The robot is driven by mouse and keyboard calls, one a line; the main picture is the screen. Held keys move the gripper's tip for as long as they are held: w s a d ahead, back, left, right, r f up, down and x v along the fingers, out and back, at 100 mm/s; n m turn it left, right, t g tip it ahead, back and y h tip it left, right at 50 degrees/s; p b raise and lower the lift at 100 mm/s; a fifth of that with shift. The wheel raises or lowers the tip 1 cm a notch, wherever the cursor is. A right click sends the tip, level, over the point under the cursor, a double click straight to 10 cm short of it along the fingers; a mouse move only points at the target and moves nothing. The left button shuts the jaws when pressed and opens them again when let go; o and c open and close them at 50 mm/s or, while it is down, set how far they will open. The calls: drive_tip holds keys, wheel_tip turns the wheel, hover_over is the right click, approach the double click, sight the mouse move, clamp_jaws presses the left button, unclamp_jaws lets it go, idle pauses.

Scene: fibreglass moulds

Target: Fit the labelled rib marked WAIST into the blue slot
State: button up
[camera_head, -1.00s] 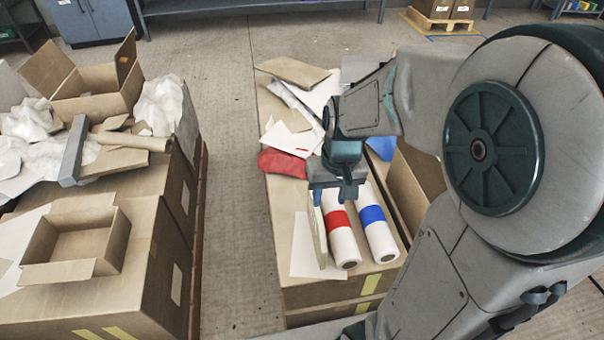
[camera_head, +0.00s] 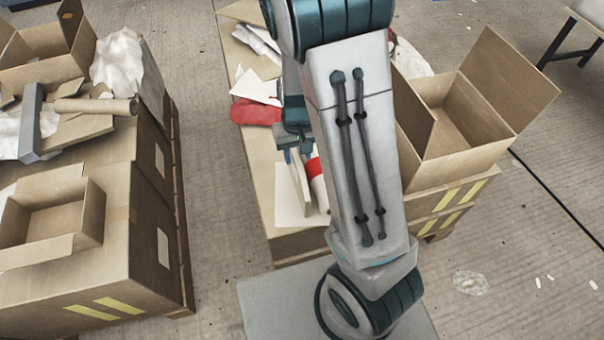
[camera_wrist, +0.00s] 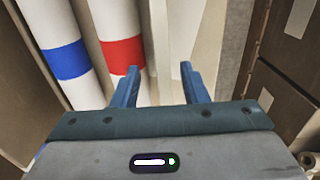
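My gripper (camera_head: 296,154) points down over a thin beige panel (camera_head: 300,188) standing on edge on the right-hand carton stack. In the wrist view my gripper (camera_wrist: 159,72) has its two blue fingers spread apart. A narrow pale upright strip (camera_wrist: 159,45) shows between them, seemingly that panel's edge. I cannot tell whether the fingers touch it. No WAIST label is readable, so I cannot tell whether this panel is the rib. I see no blue slot.
White rolls with a red band (camera_wrist: 122,55) and a blue band (camera_wrist: 67,60) lie beside the fingers. An open carton (camera_head: 470,115) stands right of my arm. Another carton stack (camera_head: 150,230) is at left, across a clear floor gap.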

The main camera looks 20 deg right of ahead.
sight(297, 175)
drive_tip(key=shift+a+f+b, duration=0.2)
drive_tip(key=shift+f+b, duration=0.55)
drive_tip(key=shift+f, duration=2)
clamp_jaws()
